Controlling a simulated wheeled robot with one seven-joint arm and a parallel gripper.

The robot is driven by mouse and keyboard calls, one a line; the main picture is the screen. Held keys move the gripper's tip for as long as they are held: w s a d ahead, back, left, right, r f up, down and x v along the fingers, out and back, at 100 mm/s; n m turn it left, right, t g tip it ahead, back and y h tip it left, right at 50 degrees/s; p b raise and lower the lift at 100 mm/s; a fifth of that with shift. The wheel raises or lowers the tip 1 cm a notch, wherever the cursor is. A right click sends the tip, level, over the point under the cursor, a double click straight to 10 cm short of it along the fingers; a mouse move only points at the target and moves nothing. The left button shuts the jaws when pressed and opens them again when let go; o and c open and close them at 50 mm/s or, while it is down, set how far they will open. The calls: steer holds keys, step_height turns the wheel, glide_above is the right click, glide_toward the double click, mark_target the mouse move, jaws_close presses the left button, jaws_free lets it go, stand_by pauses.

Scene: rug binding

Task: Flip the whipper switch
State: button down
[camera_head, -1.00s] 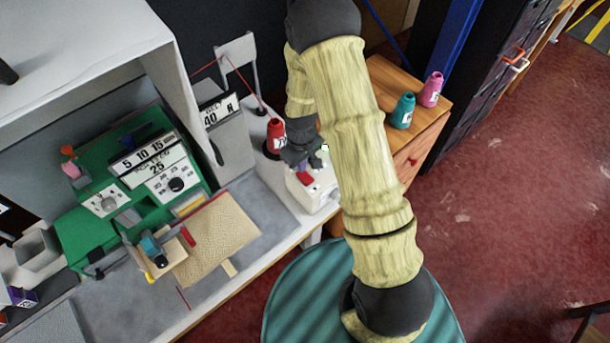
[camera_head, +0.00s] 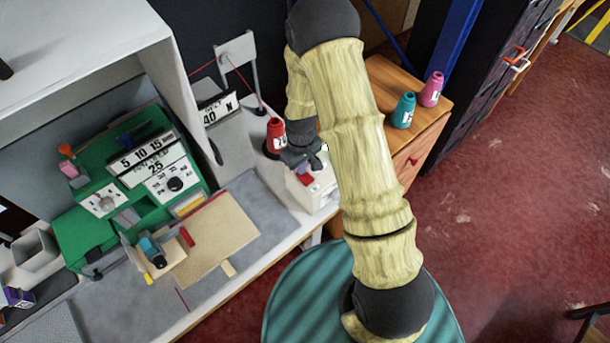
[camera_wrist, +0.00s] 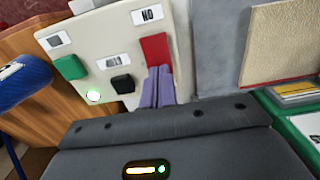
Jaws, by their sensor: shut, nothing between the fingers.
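A cream switch box (camera_head: 318,196) stands on the bench end, below my arm. In the wrist view its panel (camera_wrist: 100,35) carries a red switch (camera_wrist: 155,48), a green button (camera_wrist: 70,67) and a black button (camera_wrist: 123,84). Which control is the whipper switch is not legible.
A red thread cone (camera_head: 276,136) stands close behind the box. A green machine (camera_head: 130,190) with dials sits to the left on the grey bench. Teal (camera_head: 403,111) and pink (camera_head: 431,90) cones stand on a wooden cabinet. A blue object (camera_wrist: 22,88) is at the wrist view's left.

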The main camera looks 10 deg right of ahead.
steer(key=shift+f, duration=0.25)
steer(key=shift+r+p, duration=2.3)
steer(key=shift+r, duration=1.25)
steer(key=s+d+r+m+t+b, duration=0.1)
steer(key=s+d+r+m, duration=0.2)
steer(key=s+r, duration=0.4)
steer(key=s+d+r+m+t+b, duration=0.1)
steer(key=s+d+r+m, duration=0.2)
steer(key=s+r, duration=0.4)
step_height(320, 180, up, 4)
steer(key=shift+d+f+t, duration=0.15)
steer(key=shift+t, duration=0.15)
